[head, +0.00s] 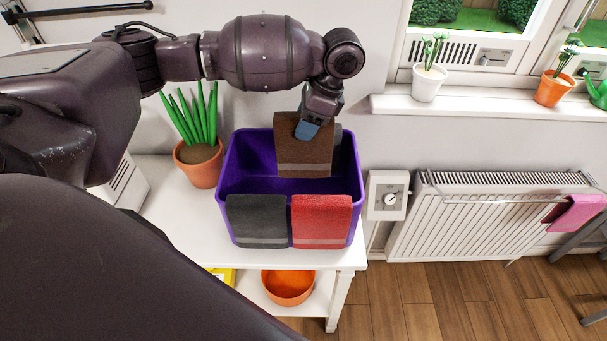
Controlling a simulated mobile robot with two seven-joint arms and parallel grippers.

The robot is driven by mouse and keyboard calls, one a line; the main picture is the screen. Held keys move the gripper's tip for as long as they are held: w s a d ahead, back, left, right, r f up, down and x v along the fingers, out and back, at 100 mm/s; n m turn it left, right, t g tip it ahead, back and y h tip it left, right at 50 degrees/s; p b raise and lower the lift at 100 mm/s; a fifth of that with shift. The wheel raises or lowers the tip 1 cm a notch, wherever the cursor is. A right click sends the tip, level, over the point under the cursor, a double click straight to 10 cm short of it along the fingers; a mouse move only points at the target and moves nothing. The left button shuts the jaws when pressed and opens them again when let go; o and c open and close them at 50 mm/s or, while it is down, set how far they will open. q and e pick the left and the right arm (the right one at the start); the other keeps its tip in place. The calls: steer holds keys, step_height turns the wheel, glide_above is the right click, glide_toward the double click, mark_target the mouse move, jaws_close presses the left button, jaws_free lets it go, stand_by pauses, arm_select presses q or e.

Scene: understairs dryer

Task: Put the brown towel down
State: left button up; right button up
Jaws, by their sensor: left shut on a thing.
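The brown towel (303,150) has a lighter stripe near its lower edge. It hangs at the back rim of the purple bin (262,186); whether it rests on the rim I cannot tell. My left gripper (307,130) comes from above and is shut on the brown towel at its upper part. A dark grey towel (257,220) and a red towel (321,220) hang side by side over the bin's front rim. The bin stands on a white table (185,239). My right gripper is not in view.
A potted plant (198,160) stands left of the bin. An orange bowl (288,286) sits on the lower shelf. A radiator (460,222) with a pink towel (577,213) is at the right. Pots (429,82) stand on the windowsill.

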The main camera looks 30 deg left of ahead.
mark_target(306, 171)
arm_select(q)
step_height(306, 171, down, 8)
steer(key=shift+f+b, duration=0.1)
steer(key=shift+b, duration=0.3)
steer(key=shift+f, duration=0.65)
step_height(306, 171, down, 5)
steer(key=shift+r+b, duration=0.1)
steer(key=shift+b, duration=0.35)
steer(key=shift+f, duration=0.2)
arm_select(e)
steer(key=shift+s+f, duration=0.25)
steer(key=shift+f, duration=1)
arm_select(q)
steer(key=o, duration=1.1)
steer(key=shift+o, duration=0.4)
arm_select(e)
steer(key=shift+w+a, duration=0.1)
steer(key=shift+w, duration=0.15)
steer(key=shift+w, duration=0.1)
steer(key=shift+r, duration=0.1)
